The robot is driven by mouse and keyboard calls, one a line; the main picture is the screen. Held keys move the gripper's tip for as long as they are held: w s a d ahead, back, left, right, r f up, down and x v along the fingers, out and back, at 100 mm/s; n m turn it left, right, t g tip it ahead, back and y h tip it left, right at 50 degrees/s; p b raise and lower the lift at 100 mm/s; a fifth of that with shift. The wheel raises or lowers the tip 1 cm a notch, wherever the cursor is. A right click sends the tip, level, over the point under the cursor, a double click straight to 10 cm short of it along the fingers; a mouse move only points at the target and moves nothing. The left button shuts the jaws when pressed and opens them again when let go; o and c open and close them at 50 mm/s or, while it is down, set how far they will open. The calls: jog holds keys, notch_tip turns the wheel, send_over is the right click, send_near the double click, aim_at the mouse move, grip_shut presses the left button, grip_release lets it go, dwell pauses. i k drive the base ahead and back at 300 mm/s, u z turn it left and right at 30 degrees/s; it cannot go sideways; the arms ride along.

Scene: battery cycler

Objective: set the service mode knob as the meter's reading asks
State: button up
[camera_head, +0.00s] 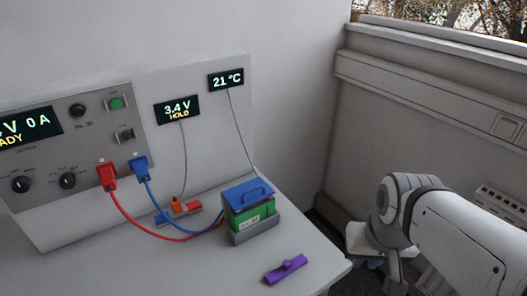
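The cycler's grey panel (85,110) stands at the left, cut off by the picture's edge. Two black round knobs with white marks sit low on it, a left knob (21,184) and a right knob (67,181). Their labels are too small to read, so I cannot tell which is the service mode knob. A meter display (177,110) on the wall board reads 3.4 V with HOLD below. Another display (226,79) reads 21 °C. The cycler display (28,127) shows 0 A and part of a word ending in ADY. My arm is at the right; no gripper fingers can be made out.
A green button (116,103) and a dark switch (125,135) sit higher on the panel. Red (107,174) and blue (139,168) plugs lead cables to a blue-topped battery holder (249,205). A purple handled piece (286,269) lies near the table's front edge.

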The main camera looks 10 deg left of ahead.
aim_at(21, 184)
jog(key=u, duration=1.85)
